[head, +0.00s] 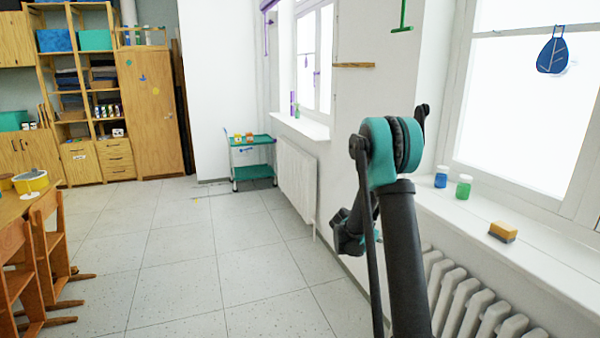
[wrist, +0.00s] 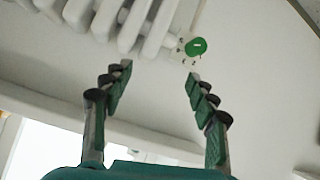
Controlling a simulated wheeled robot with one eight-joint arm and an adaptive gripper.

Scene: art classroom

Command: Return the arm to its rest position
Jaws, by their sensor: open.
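My gripper (wrist: 160,80) is open and empty in the wrist view, its two fingers apart with green pads facing each other. Beyond the fingertips are the white wall and the radiator's end, with a round green knob (wrist: 196,47) showing between and above the fingers. The knob looks apart from the fingertips. In the head view my arm, dark with a teal joint, rises in front of the window wall and bends at the top. My gripper's fingers cannot be made out there.
A white radiator (head: 480,305) runs under the windowsill (head: 530,255) at the right. A sponge (head: 503,231), a blue jar (head: 441,176) and a green jar (head: 463,186) stand on the sill. A teal cart (head: 252,141) is farther back. The floor (head: 190,260) left of my arm is clear.

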